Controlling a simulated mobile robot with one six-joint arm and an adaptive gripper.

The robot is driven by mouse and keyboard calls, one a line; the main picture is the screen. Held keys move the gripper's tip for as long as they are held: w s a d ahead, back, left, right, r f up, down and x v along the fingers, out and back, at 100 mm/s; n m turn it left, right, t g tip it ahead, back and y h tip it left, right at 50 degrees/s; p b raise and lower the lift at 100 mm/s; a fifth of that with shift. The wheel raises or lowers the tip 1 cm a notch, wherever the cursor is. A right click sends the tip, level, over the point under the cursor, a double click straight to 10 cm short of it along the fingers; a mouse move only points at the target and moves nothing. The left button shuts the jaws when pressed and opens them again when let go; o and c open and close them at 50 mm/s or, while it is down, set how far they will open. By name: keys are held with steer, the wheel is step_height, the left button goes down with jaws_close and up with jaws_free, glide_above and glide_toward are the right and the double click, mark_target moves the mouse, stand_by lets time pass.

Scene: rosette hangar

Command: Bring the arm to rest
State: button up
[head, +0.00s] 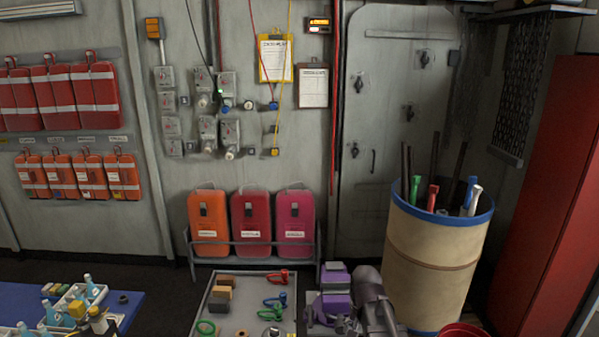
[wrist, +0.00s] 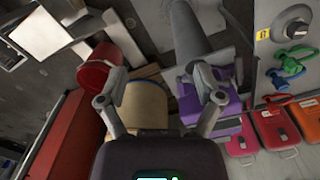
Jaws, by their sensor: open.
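My gripper (wrist: 161,99) shows in the wrist view with its two fingers spread wide. It is open, and nothing is held between the fingers. The tan drum (wrist: 146,105) shows behind the gap, farther off, not gripped. The head view does not show the fingertips clearly.
A blue bench surface (head: 125,308) with bottles is at lower left. The tan drum (head: 430,265) holding rods, a red bucket (head: 463,330) and red cabinet (head: 560,200) are at right.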

steer(key=s+f+n+b, duration=0.1)
steer(key=s+n, duration=0.3)
steer(key=s, duration=0.3)
steer(key=shift+d+f, duration=0.35)
steer(key=shift+d, duration=0.05)
stand_by(0.7)
